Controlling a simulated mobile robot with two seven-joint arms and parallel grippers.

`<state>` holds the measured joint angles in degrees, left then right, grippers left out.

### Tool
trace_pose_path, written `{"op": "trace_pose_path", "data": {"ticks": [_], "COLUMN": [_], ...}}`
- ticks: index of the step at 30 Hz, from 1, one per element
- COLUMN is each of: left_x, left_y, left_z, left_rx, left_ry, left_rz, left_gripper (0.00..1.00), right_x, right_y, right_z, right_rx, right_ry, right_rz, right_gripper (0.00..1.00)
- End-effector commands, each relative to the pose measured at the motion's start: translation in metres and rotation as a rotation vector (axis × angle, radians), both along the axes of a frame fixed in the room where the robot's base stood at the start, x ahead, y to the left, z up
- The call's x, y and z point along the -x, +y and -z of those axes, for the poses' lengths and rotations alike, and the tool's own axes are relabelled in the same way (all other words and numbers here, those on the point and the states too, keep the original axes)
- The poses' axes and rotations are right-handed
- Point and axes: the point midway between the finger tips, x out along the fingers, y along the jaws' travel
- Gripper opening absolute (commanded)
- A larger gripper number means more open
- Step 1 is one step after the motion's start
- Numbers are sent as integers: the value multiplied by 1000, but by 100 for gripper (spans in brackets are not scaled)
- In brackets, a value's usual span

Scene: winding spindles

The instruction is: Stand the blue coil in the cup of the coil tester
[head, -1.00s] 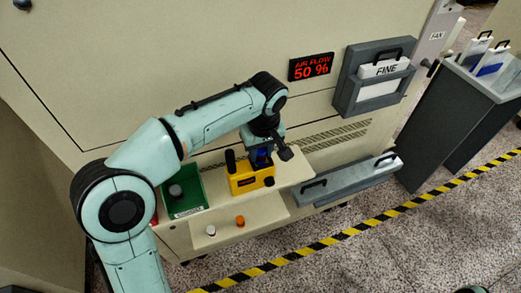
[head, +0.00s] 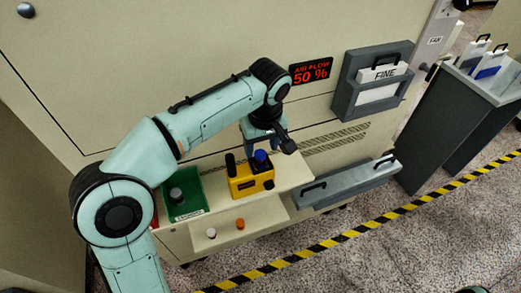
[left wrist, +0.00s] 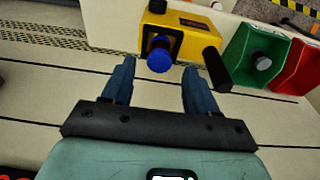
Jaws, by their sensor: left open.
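The blue coil (head: 261,156) stands upright in the yellow coil tester (head: 247,184), at its right end in the head view. In the left wrist view the coil (left wrist: 160,55) shows end-on at the tester (left wrist: 180,34), inside a dark ring that looks like the cup. A black post (head: 230,163) rises from the tester's left end. My right gripper is not in view.
A green bin (head: 186,206) holding a grey coil stands left of the tester, with a red bin (left wrist: 303,72) beside it. A white spool (head: 211,233) and an orange one (head: 240,224) stand on the lower shelf. The machine wall rises close behind.

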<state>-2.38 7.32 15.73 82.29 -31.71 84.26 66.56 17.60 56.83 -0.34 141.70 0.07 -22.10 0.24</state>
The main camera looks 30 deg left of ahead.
Motion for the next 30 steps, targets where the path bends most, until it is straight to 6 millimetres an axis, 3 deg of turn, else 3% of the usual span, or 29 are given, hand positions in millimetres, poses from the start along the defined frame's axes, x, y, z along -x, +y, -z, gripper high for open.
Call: {"op": "trace_pose_path", "data": {"ticks": [1,6,12,30], "left_x": [0,4,6,8], "left_y": [-2,-6,-8,-8], "left_z": [-16,-50,-72,-75], "left_rx": [2,2,1,0], "left_ry": [-6,-5,-2,0], "left_rz": [1,1,0,0], "left_gripper": [59,59,59,59], "right_x": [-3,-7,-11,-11], "right_y": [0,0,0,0], "right_z": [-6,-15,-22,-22], "right_rx": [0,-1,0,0], "right_ry": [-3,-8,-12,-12], "right_rz": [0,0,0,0], "right_gripper": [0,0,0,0]}}
